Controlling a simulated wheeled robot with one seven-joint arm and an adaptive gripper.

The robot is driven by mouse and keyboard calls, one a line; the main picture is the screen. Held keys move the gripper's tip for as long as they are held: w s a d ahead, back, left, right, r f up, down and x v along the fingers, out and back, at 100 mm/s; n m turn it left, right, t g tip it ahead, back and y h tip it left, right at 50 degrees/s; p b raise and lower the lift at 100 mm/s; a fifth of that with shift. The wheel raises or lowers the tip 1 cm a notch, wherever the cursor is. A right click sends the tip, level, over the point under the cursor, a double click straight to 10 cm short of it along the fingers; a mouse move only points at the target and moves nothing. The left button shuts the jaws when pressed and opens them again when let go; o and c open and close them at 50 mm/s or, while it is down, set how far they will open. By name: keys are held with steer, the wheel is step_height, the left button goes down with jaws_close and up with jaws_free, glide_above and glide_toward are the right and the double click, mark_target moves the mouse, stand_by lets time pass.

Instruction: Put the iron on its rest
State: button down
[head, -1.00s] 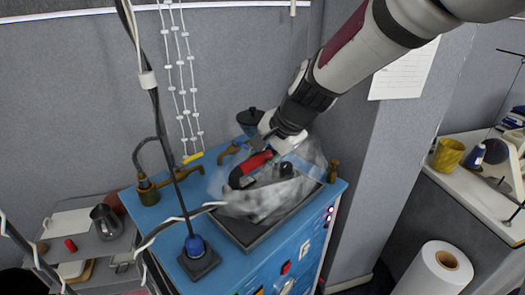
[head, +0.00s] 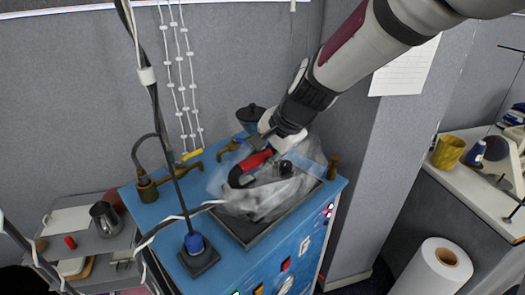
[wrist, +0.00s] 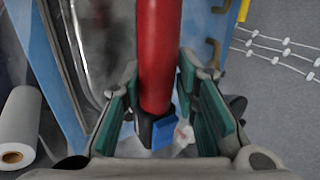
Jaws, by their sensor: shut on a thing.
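The iron has a red handle (head: 257,161) and a cloudy, see-through grey body (head: 270,196). It is over the dark rest (head: 243,234), a flat tray with a rim on top of the blue machine. The body hides much of the rest, and I cannot tell whether the two touch. My gripper (head: 266,148) reaches down from the upper right and is shut on the handle. In the wrist view, the red handle (wrist: 155,50) runs between the green-padded fingers of my gripper (wrist: 160,90).
The blue machine (head: 170,215) carries brass taps (head: 149,190) and a blue-and-black post (head: 194,243) left of the rest. A striped cable crosses at the left. A grey pillar stands close on the right. A white roll (head: 441,268) stands at lower right.

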steer(key=shift+w+f+b, duration=0.1)
steer(key=shift+f+b, duration=0.25)
steer(key=shift+f, duration=0.25)
stand_by(0.4)
steer(key=c, duration=1.2)
jaws_free()
steer(key=shift+f, duration=0.25)
steer(key=v, duration=1.2)
steer(key=s+d+n+h, duration=0.1)
steer(key=s+d+n, duration=0.1)
steer(key=s+d, duration=0.3)
steer(key=s+d+n+h, duration=0.2)
steer(key=s+d+n, duration=0.1)
steer(key=s+d, duration=0.3)
steer(key=s+d+n+t+h, duration=0.1)
steer(key=s+d+n, duration=0.2)
steer(key=s, duration=0.6)
steer(key=shift+s+d+r, duration=0.15)
steer(key=shift+d, duration=0.5)
steer(key=shift+s+d+r, duration=0.15)
steer(key=shift+d, duration=0.45)
